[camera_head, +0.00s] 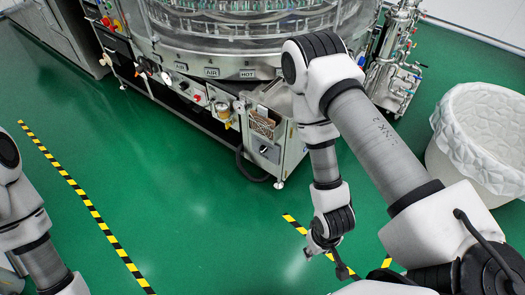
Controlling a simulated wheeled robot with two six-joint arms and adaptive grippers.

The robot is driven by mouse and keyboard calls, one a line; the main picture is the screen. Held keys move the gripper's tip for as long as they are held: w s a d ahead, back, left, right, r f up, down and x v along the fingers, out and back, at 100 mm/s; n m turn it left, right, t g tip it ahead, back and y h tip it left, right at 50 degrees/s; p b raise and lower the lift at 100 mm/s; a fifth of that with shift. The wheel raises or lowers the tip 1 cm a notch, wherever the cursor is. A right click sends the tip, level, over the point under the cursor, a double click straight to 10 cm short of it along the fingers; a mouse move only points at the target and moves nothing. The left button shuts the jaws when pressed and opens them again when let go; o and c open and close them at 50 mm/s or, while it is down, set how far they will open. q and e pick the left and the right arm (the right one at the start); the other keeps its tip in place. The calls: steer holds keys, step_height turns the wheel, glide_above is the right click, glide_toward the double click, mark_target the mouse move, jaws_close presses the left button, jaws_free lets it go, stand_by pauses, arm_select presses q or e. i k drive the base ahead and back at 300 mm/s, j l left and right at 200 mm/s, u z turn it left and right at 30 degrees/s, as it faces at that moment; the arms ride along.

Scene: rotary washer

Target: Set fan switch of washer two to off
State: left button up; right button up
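The rotary washer (215,72) stands at the top, a round steel machine with a clear upper ring and labels AIR, AIR and HOT on its rim. Its lower front has a panel with small knobs, a gauge and red parts (197,97). A grey box (266,151) with a dark switch-like part sits at its right corner. I cannot tell which control is the fan switch, and no washer number is readable. My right gripper (309,251) hangs low over the floor, apart from the washer; its fingers are too small to judge. Only my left arm's links show; that gripper is out of view.
A white lined bin (483,140) stands at the right. Steel piping (396,55) stands right of the washer. A black hose (250,172) loops below the grey box. The green floor (190,205) in front is clear, with yellow-black tape (84,199).

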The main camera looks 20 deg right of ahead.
mark_target(262, 149)
steer(key=i+z, duration=0.2)
steer(key=z, duration=0.25)
steer(key=i+z, duration=0.25)
steer(key=z, duration=0.2)
steer(key=i+j+z, duration=0.1)
steer(key=z, duration=0.35)
steer(key=i, duration=0.1)
